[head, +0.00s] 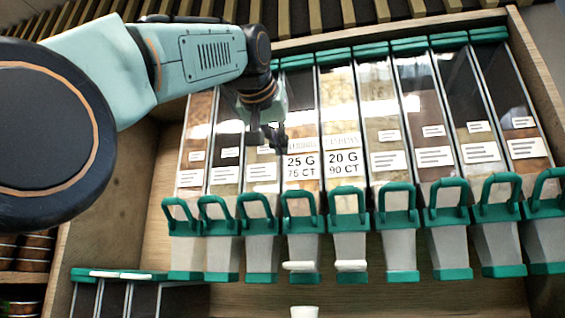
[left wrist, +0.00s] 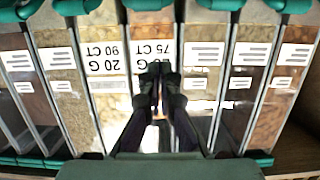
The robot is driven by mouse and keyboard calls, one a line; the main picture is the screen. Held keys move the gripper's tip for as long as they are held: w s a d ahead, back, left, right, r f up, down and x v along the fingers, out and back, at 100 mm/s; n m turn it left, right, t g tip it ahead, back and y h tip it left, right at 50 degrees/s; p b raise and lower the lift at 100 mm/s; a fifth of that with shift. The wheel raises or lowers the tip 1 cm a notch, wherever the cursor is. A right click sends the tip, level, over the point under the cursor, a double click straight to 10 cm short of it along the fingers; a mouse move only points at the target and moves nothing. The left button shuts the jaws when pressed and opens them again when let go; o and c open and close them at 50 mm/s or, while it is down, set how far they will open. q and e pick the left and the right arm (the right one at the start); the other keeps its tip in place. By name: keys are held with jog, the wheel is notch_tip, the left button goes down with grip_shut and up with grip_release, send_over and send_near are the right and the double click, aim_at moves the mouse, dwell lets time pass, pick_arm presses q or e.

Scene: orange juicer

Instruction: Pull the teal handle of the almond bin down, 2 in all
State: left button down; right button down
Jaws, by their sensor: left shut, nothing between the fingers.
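Two bins carry large labels: a 25 G / 75 CT bin (head: 301,110) and, right of it, a 20 G / 90 CT bin (head: 341,95). The name lines above the numbers are too small to read surely, so I cannot tell which is almond. Their teal handles, the 25 G one (head: 301,200) and the 20 G one (head: 348,199), both stand raised. My left gripper (head: 273,139) is shut and empty, in front of the bins and above the handles. The left wrist view shows its fingers (left wrist: 159,75) before the 25 G label (left wrist: 176,56), which they partly cover.
Several similar bins with raised teal handles stand on both sides, such as the far right one (head: 505,95). A white cup (head: 304,312) sits below the 25 G bin. A wooden case wall (head: 532,75) closes the right side. Lower bins (head: 118,290) stand at bottom left.

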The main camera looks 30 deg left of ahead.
pick_arm(q)
jog(key=p, duration=0.3)
send_over(287, 191)
jog(key=w+a, duration=0.1)
jog(key=w, duration=0.1)
notch_tip(287, 191, down, 2)
jog(key=shift+s+f, duration=0.1)
jog(key=shift+f, duration=0.2)
jog(key=shift+s+d+f+b, duration=0.35)
jog(key=shift+d+f+b, duration=0.15)
jog(key=shift+f+b, duration=0.2)
jog(key=shift+s+d+f, duration=0.15)
jog(key=shift+s, duration=0.15)
jog(key=shift+s+a+f+b, duration=0.2)
jog(key=shift+f+b, duration=0.2)
jog(key=shift+f, duration=0.05)
jog(key=shift+s+a+f+b, duration=0.15)
jog(key=shift+f+b, duration=0.25)
jog(key=shift+w+d, duration=0.1)
jog(key=shift+d, duration=0.05)
jog(key=shift+s+d+r, duration=0.1)
jog(key=shift+s+d, duration=0.05)
jog(key=shift+s, duration=0.05)
